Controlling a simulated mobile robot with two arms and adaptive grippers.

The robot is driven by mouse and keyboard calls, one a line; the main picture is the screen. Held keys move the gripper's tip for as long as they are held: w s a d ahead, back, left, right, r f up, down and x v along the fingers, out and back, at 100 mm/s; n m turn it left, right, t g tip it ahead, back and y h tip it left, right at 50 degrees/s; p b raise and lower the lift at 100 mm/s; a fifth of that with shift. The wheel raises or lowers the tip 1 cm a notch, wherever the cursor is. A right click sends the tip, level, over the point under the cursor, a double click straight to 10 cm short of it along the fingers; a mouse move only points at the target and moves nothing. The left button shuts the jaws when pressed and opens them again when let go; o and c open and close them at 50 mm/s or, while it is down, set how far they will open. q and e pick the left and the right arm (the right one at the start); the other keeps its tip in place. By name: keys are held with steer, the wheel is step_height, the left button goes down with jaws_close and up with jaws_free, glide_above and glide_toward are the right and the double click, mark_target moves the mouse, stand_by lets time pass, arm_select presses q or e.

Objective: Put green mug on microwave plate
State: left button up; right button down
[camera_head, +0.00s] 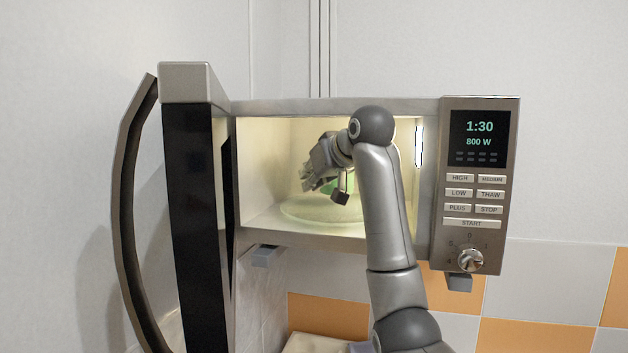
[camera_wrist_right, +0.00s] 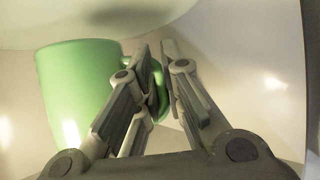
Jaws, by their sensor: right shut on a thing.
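The green mug (camera_head: 348,184) shows in the head view inside the microwave, mostly hidden behind my right gripper (camera_head: 318,180) and forearm. In the right wrist view the green mug (camera_wrist_right: 72,95) is large at the left. My right gripper's fingers (camera_wrist_right: 158,62) are shut on its handle there. The round microwave plate (camera_head: 300,208) lies on the microwave floor below the gripper. It also shows as a pale surface along the top of the wrist view (camera_wrist_right: 220,12). I cannot tell whether the mug touches the plate. My left gripper is not in view.
The microwave (camera_head: 330,106) has its door (camera_head: 188,200) swung open at the left, with a long curved handle. Its side walls are close around my right arm. The control panel (camera_head: 478,180) is at the right.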

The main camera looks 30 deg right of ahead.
steer(key=shift+w+d+r, duration=0.2)
steer(key=shift+w+d, duration=0.05)
steer(key=shift+d, duration=0.2)
steer(key=shift+w+f+p, duration=0.25)
steer(key=shift+f+p, duration=0.05)
steer(key=shift+f, duration=0.4)
steer(key=shift+a+f+p, duration=0.1)
steer(key=shift+f+p, duration=0.25)
steer(key=shift+p, duration=0.1)
steer(key=shift+f+p, duration=0.3)
steer(key=shift+f, duration=0.45)
steer(key=c, duration=2)
jaws_free()
steer(key=shift+f, duration=0.25)
steer(key=o, duration=0.4)
steer(key=shift+s+r, duration=0.1)
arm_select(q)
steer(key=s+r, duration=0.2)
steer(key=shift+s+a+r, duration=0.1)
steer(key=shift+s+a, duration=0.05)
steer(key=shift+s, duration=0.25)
arm_select(e)
steer(key=shift+o, duration=0.2)
steer(key=shift+r, duration=0.1)
